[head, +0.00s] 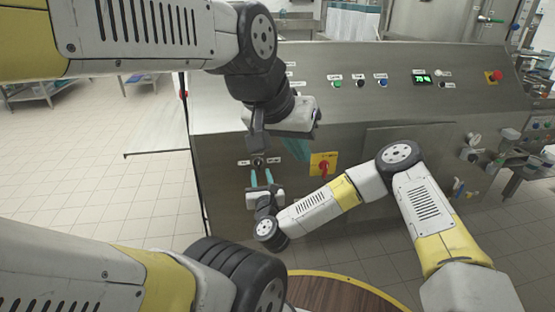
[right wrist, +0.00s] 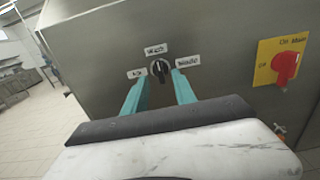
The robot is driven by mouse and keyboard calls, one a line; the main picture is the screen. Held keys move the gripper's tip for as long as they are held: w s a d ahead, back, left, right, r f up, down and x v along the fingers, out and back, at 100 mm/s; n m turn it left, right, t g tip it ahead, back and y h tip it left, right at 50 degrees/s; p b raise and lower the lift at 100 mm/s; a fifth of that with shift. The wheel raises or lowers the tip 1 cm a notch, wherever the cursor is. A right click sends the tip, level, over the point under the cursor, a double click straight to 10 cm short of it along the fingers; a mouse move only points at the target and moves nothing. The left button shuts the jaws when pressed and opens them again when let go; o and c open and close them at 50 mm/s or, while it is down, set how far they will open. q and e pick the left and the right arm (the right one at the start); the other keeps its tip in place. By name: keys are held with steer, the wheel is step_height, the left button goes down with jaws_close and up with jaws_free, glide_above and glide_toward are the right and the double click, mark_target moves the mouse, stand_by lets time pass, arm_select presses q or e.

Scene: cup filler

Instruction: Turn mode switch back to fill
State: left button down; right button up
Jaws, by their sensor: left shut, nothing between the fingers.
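The mode switch (right wrist: 160,70) is a small black knob on the machine's front, with white labels at its left, top and right; their lettering is blurred. Its pale pointer mark looks roughly upright, toward the top label. In the head view the switch (head: 258,162) is small and dark. My right gripper (head: 261,177) faces it from below with its teal fingers apart. In the right wrist view the fingertips (right wrist: 158,84) are on either side of and just below the knob, with nothing held. My left gripper (head: 301,150) is shut and empty, up and right of the switch, partly hidden by its own body.
A red main switch on a yellow plate (head: 323,165) is right of the mode switch; it also shows in the right wrist view (right wrist: 286,67). Buttons, a green display (head: 423,79) and a red emergency stop (head: 493,76) line the upper panel. Tiled floor is open at left.

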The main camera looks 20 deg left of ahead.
mark_target(259, 166)
steer(key=shift+x, duration=2.3)
steer(key=shift+c, duration=0.4)
jaws_close()
